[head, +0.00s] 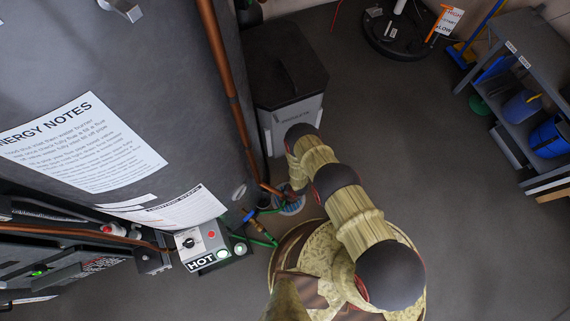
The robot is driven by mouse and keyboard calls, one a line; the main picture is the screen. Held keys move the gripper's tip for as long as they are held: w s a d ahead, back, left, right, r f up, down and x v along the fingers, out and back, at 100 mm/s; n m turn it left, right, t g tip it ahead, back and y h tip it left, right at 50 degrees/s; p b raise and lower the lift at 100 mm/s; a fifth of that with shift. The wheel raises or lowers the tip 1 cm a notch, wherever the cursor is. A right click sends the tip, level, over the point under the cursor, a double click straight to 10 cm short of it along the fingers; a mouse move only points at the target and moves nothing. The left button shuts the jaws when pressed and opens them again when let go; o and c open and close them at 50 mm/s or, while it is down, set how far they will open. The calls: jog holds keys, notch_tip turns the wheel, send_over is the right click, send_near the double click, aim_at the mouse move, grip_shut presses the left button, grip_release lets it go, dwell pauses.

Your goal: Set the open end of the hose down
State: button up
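A green hose (262,241) shows in short pieces on the floor beside the large grey tank. Part of it runs toward a round bluish floor drain (291,206). The hose's open end is too small and covered to make out. My arm reaches over the floor from the lower right, and its far end bends down close to the drain. The fingers of my gripper cannot be made out behind the arm links, so I cannot see whether they hold the hose.
A copper pipe (228,80) runs down the tank (190,60) and ends near the drain. A dark-lidded grey bin (285,75) stands behind. A control box marked HOT (202,245) is at lower left. A shelf with blue buckets (548,135) stands right. The floor between is clear.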

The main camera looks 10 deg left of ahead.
jog(key=shift+s+f, duration=0.1)
jog(key=o, duration=1.5)
jog(key=shift+o, duration=0.3)
notch_tip(320, 180, up, 12)
jog(key=d+p, duration=0.2)
jog(key=p, duration=0.3)
jog(key=shift+s+d+p, duration=0.2)
jog(key=shift+s+p, duration=0.1)
jog(key=shift+p, duration=0.05)
